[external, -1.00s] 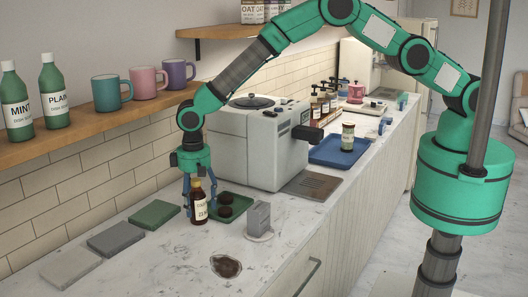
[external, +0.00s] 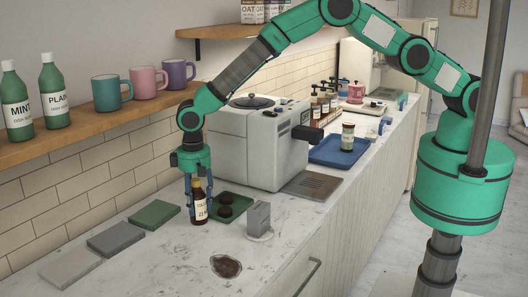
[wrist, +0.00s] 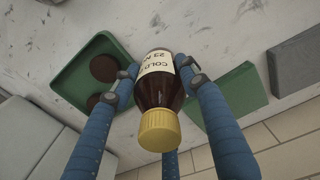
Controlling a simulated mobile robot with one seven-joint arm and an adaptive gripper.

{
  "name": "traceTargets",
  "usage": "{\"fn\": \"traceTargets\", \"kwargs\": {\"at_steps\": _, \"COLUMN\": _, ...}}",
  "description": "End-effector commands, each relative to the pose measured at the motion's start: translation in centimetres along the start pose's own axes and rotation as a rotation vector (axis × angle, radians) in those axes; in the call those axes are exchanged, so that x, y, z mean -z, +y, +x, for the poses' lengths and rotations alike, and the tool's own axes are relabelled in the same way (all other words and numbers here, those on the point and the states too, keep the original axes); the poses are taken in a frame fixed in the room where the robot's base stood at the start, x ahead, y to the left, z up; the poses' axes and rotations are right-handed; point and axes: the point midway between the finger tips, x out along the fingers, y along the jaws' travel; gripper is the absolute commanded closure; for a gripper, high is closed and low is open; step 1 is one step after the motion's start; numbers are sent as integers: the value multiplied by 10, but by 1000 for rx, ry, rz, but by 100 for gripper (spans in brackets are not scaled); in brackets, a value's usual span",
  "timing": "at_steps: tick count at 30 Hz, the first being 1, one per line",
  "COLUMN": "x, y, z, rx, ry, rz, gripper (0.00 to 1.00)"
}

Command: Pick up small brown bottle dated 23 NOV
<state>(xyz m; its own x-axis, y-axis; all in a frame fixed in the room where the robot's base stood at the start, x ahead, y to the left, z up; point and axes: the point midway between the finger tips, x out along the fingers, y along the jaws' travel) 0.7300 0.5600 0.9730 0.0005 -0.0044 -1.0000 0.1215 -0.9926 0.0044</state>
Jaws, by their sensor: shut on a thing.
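A small brown bottle (external: 199,204) with a yellow cap and a cream label stands upright on the counter. In the wrist view the bottle (wrist: 160,100) has its cap toward the camera, and its label reads in part "COLD" and "23", upside down; the rest is hard to read. My gripper (external: 198,196) is above and around the bottle with its blue fingers pointing down. In the wrist view the fingers of my gripper (wrist: 160,78) press on both sides of the bottle, shut on it.
A green tray (external: 240,201) with dark round items is close beside the bottle. A grey coffee machine (external: 250,148) stands behind it. A grey holder (external: 259,220) and a brown spill (external: 226,266) are nearer the front.

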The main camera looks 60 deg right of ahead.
Motion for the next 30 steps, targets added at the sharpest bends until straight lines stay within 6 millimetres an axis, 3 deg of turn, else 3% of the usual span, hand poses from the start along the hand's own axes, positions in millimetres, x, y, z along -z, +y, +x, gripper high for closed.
{"fn": "traceTargets", "kwargs": {"at_steps": 11, "x": 1, "y": 0, "z": -6, "rx": 1, "ry": 1, "rz": 0, "gripper": 98}}
{"fn": "traceTargets", "kwargs": {"at_steps": 21, "x": 1, "y": 0, "z": -39, "rx": 2, "ry": 3, "rz": 0, "gripper": 98}}
{"fn": "traceTargets", "kwargs": {"at_steps": 30, "x": -33, "y": 20, "z": -40, "rx": 0, "ry": 0, "rz": 0, "gripper": 98}}
